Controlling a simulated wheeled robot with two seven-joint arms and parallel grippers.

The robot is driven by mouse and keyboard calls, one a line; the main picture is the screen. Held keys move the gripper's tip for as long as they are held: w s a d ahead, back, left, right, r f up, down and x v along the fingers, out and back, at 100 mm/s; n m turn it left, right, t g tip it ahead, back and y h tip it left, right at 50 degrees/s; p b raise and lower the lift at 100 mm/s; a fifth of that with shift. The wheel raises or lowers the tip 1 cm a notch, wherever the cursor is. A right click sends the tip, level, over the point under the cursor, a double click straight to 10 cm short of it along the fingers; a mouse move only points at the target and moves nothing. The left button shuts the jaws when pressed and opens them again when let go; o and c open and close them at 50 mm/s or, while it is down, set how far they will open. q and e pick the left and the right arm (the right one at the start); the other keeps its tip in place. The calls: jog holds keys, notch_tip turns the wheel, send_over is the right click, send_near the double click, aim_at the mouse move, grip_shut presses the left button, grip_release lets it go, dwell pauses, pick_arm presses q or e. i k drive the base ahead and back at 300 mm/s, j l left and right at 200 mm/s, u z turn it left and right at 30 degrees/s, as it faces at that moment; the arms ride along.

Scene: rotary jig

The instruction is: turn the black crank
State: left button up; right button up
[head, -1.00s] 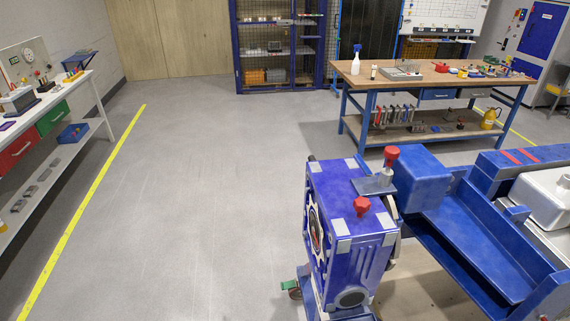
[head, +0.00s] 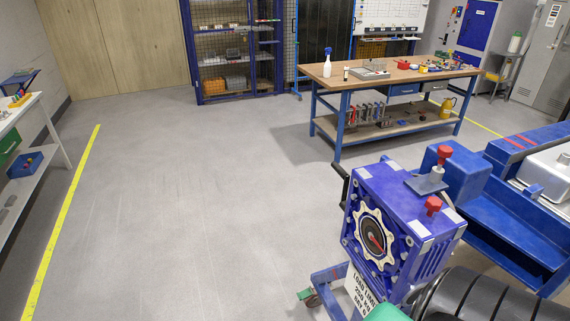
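The blue box of the rotary jig (head: 405,215) stands at the lower right in the head view. It has pale corner plates and a dial with a red needle (head: 374,236) inside a cream toothed ring on its front face. A dark bar that looks like the black crank (head: 340,183) sticks out at the box's upper left edge; its far part is hidden behind the box. Red knobs (head: 433,205) stand on and beside the top. Neither of my grippers can be made out in the view.
A blue trough machine (head: 500,225) adjoins the jig on the right. A black ribbed shape (head: 480,300) and a green piece fill the bottom edge. A wheeled blue frame foot (head: 325,288) lies low left of the jig. The grey floor left of it is clear up to the yellow line (head: 70,210).

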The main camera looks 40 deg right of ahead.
aim_at(344, 176)
jog(key=i+j+z, duration=0.2)
jog(key=i, duration=0.2)
jog(key=i+j+z, duration=0.2)
jog(key=i, duration=0.2)
jog(key=i+l+z, duration=0.1)
jog(key=z, duration=0.35)
jog(key=i+z, duration=0.2)
jog(key=z, duration=0.25)
jog(key=i+z, duration=0.2)
jog(key=z, duration=0.25)
jog(key=i+j+z, duration=0.1)
jog(key=z, duration=0.35)
